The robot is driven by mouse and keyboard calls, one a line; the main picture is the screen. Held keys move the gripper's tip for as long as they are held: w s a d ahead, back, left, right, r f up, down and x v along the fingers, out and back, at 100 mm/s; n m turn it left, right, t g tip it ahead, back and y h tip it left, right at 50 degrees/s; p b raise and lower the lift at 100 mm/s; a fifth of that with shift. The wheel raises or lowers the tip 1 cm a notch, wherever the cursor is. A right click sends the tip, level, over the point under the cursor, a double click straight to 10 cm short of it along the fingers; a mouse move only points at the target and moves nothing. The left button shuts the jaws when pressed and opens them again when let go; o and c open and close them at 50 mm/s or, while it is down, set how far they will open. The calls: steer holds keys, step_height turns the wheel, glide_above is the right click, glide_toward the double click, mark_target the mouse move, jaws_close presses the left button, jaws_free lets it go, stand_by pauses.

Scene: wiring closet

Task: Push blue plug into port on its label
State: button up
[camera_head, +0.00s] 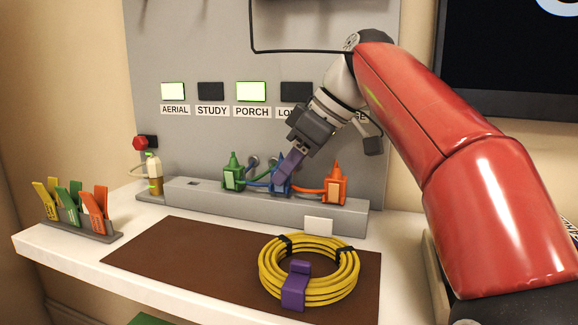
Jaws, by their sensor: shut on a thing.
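My gripper (301,149) reaches down from the upper right over the grey port strip (215,204). Labels AERIAL (174,110), STUDY (211,110) and PORCH (252,110) are readable; my arm partly hides those further right.
A yellow cable coil (343,275) with a purple clip (294,289) lies on the brown mat (190,259). The mat's left part is clear.

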steer(key=shift+f, duration=0.25)
steer(key=o, duration=0.9)
steer(key=shift+c, duration=0.2)
steer(key=p+v, duration=0.2)
steer(key=v, duration=0.2)
steer(key=shift+r+p, duration=0.15)
steer(key=shift+p, duration=0.15)
steer(key=shift+s+d+r, duration=0.1)
steer(key=shift+d+r, duration=0.2)
